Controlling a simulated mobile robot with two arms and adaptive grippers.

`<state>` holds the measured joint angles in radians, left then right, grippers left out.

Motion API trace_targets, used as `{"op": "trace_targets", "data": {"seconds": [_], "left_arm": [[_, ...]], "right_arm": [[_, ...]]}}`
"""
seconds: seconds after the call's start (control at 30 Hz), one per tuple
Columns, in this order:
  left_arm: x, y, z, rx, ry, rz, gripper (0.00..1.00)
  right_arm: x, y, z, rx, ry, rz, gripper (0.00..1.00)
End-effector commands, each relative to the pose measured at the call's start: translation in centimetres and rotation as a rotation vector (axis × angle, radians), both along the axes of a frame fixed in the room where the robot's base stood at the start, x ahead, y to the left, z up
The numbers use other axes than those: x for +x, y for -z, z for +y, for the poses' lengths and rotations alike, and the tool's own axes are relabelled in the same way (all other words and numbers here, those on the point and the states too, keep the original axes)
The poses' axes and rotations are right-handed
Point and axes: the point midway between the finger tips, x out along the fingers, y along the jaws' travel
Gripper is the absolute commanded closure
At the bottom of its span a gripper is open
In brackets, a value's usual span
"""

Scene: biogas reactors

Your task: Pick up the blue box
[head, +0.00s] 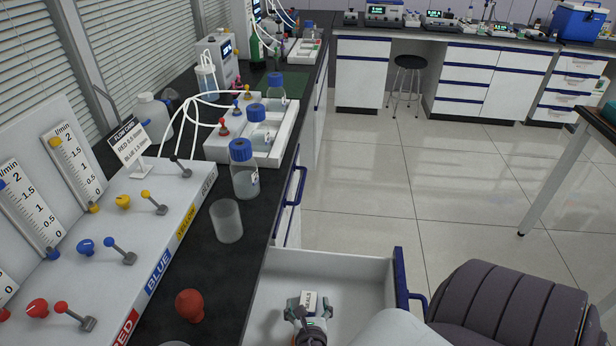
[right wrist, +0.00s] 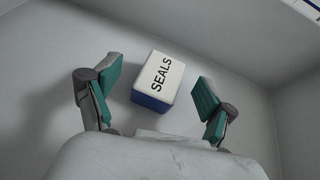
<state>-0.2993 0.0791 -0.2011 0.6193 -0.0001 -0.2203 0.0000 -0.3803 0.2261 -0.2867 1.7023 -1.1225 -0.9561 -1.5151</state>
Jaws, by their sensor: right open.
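The small blue box (right wrist: 153,100) has a white top lettered SEALS and lies on the drawer floor, as the right wrist view shows. In the head view the box (head: 309,298) is partly covered by my right gripper (head: 309,312). My right gripper also shows in the right wrist view (right wrist: 158,90), open, with one teal-padded finger on each side of the box. There is a gap between each finger and the box, and nothing is held. My left gripper is not in view.
The open white drawer (head: 350,268) has walls around the gripper and a blue front edge on the right. The black counter (head: 222,270) beside it holds a glass beaker (head: 226,221), a blue-capped bottle (head: 244,170) and a flow panel (head: 140,205). A blue cooler (head: 578,20) stands far back.

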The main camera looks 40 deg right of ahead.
Motion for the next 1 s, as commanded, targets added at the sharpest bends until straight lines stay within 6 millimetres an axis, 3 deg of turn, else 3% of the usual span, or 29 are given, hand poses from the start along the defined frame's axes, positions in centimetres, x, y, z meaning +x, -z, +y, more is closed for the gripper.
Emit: {"op": "trace_targets", "data": {"seconds": [0.17, 0.6, 0.87, 1.0], "left_arm": [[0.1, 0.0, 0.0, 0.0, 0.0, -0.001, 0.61], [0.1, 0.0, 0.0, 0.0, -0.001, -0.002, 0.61], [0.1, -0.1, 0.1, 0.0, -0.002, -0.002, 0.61], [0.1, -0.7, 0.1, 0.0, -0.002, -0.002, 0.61]], "right_arm": [[0.0, 0.0, 0.0, 0.0, 0.0, 0.0, 0.17], [0.0, 0.0, 0.0, 0.0, 0.0, 0.0, 0.89], [0.0, -0.3, 0.0, 0.001, 0.0, -0.001, 0.9], [0.0, -2.2, 0.0, 0.001, 0.0, -0.004, 0.9]]}}
